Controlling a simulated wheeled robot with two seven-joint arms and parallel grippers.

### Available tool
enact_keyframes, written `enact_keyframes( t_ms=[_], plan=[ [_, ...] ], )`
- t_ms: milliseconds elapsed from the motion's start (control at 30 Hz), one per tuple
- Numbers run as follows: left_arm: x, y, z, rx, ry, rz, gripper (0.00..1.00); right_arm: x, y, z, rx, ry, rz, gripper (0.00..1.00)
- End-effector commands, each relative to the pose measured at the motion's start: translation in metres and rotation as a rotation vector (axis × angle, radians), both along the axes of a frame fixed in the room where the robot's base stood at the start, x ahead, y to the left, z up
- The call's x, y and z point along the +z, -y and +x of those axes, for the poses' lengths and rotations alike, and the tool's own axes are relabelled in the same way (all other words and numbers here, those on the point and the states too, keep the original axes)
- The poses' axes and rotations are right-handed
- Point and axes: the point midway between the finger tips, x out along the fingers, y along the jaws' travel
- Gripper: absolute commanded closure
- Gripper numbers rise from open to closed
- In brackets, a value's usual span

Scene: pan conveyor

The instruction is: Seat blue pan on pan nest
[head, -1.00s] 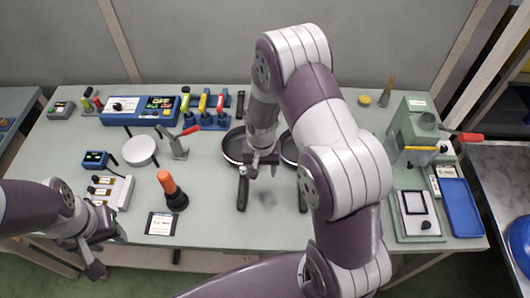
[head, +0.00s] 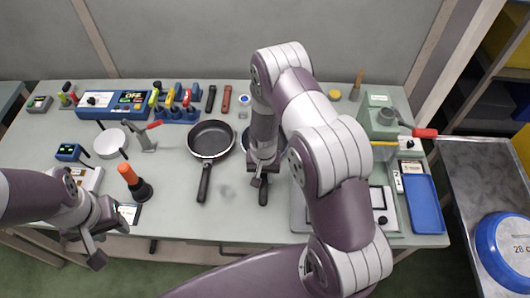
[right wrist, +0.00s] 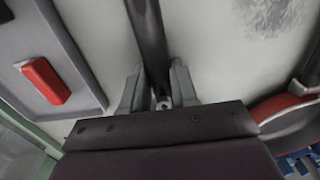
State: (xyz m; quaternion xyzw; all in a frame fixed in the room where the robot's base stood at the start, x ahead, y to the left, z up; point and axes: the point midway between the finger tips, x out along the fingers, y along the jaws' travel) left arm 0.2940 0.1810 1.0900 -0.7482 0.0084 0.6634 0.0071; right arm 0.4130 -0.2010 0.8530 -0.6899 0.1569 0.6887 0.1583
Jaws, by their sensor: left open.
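The blue pan (head: 503,250) lies at the right edge of the head view, on the metal side table, partly cut off, with a "28 c" label. I cannot pick out the pan nest with certainty; a grey plate (head: 298,217) partly hidden by my right arm stands on the bench. My right gripper (head: 258,182) is low over a dark pan's handle (head: 263,195). In the right wrist view this handle (right wrist: 148,35) lies between the fingers, with no clear gap; whether they grip it is unclear. My left gripper (head: 98,240) is open and empty at the bench's front left.
Another dark pan (head: 210,138) sits left of the gripped-at handle. An orange-topped tool (head: 134,182) stands front left. A blue tray (head: 424,205) and green press (head: 385,125) stand at right. A metal side table (head: 470,160) adjoins the bench.

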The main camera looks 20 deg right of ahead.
Motion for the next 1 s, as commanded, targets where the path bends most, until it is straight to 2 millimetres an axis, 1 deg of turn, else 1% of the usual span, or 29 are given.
enact_keyframes(
  t_ms=[33,67,367,467,567,667,700,1000],
  plan=[
    [0.0,0.0,0.0,0.0,0.0,0.0,0.57,0.0,0.0,0.0,-0.001,0.0,0.0,0.95],
    [0.0,0.0,0.0,0.0,0.0,0.0,0.57,0.0,0.0,0.0,-0.001,0.0,0.0,1.0],
    [0.0,0.0,0.0,0.0,0.0,0.0,0.57,0.001,0.0,0.001,-0.001,0.001,0.0,1.0],
    [-0.002,0.0,0.0,0.0,0.0,0.0,0.57,0.005,0.0,0.001,0.0,0.002,0.0,1.0],
    [-0.005,0.0,0.0,0.0,0.0,0.0,0.57,0.015,0.0,0.002,0.0,0.004,0.0,1.0],
    [-0.01,0.0,0.0,0.0,0.0,0.0,0.57,0.032,0.0,0.002,0.0,0.008,0.0,1.0],
    [-0.012,0.0,0.0,0.0,0.0,0.0,0.57,0.041,0.0,0.002,0.0,0.007,0.0,1.0],
    [-0.021,0.0,0.0,0.0,0.0,0.0,0.57,0.081,-0.026,-0.064,0.004,0.004,0.0,1.0]
  ],
)
